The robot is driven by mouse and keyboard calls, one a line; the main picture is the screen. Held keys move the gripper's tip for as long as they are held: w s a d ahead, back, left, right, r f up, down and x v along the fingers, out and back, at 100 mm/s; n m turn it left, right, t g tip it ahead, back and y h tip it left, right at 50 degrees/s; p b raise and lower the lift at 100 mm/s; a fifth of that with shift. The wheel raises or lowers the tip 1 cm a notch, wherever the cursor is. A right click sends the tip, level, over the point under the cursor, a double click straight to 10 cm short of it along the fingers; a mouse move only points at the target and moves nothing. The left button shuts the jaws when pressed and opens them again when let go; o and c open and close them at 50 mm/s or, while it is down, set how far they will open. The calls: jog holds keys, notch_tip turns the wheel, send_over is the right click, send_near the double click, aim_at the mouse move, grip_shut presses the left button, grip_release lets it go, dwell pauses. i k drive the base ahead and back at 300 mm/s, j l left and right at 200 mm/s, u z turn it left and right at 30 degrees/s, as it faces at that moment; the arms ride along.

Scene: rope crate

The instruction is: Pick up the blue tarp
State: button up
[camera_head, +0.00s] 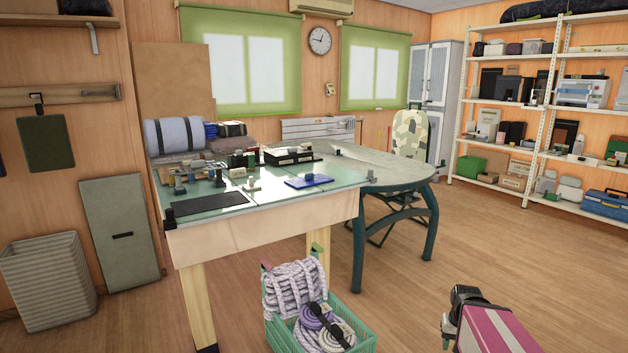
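Several blue things are on the glass-topped table (260,222), and I cannot tell for sure which is the tarp. A small, flat, bright blue piece (296,184) lies near the table's right front part with a dark object on it. A small blue stack (210,131) sits at the back left, beside a pale blue-grey roll (174,135) with dark straps. My gripper (452,318) shows at the lower right, well apart from the table and all these things. Its fingers are small and partly hidden, so their opening is unclear.
A green crate (372,340) with pale and purple ropes stands on the floor before the table. White shelves (531,150) line the right wall.

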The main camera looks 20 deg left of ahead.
aim_at(310, 179)
jog(key=i+l, duration=0.15)
jog(key=i, duration=0.3)
jog(key=i+l, duration=0.15)
jog(key=i, duration=0.3)
jog(key=i+l, duration=0.15)
jog(key=i, duration=0.3)
jog(key=i+l, duration=0.15)
jog(key=i, duration=0.3)
jog(key=i+l+u, duration=0.15)
jog(key=i, duration=0.35)
jog(key=i+l+u, duration=0.15)
jog(key=i+l, duration=0.15)
jog(key=i, duration=0.15)
jog(key=i+l+u, duration=0.2)
jog(key=i, duration=0.25)
jog(key=l, duration=0.1)
